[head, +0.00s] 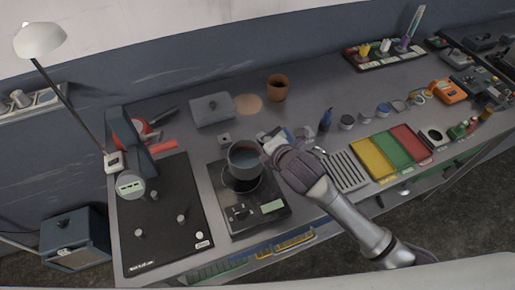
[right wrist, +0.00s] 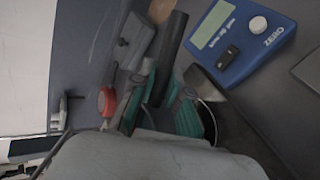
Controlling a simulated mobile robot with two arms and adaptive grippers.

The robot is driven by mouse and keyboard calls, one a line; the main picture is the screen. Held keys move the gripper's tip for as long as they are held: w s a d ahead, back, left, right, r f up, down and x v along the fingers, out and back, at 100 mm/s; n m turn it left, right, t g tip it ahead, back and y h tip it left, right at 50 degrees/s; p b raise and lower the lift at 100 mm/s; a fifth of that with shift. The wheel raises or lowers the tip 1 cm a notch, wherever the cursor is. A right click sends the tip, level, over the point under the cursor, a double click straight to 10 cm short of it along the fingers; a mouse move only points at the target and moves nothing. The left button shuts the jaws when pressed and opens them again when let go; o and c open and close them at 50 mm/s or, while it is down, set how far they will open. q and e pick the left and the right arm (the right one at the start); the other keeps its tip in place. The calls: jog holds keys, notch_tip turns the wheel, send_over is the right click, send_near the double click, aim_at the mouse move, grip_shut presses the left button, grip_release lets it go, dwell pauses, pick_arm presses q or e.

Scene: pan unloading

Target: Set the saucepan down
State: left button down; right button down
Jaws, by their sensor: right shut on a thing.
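The grey saucepan (head: 243,162) is upright over the dark hot plate (head: 270,222), above its round heating area. I cannot tell whether its base touches the plate. My right gripper (head: 278,150) is to the right of the saucepan, shut on its handle. In the right wrist view the black handle (right wrist: 172,45) runs between the green-padded fingers of my right gripper (right wrist: 160,105). My left gripper is not in view.
A black panel with knobs (head: 162,215) lies left of the hot plate. A grey lidded box (head: 211,109) and a brown pot (head: 277,88) stand behind. A slotted grey tray (head: 345,171) and coloured trays (head: 398,150) lie to the right. A blue device (right wrist: 240,35) shows in the wrist view.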

aim_at(259, 152)
jog(key=shift+w+a+f, duration=0.1)
jog(key=shift+a+f, duration=0.15)
jog(key=shift+a, duration=0.2)
jog(key=shift+w+a+f, duration=0.1)
jog(key=shift+a+f, duration=0.1)
jog(key=shift+a, duration=0.2)
notch_tip(259, 152, down, 4)
jog(key=shift+r+p, duration=0.1)
jog(key=shift+p, duration=0.5)
jog(key=shift+f, duration=0.2)
jog(key=shift+f, duration=0.1)
jog(key=c, duration=1.2)
grip_release()
jog(key=shift+o, duration=0.2)
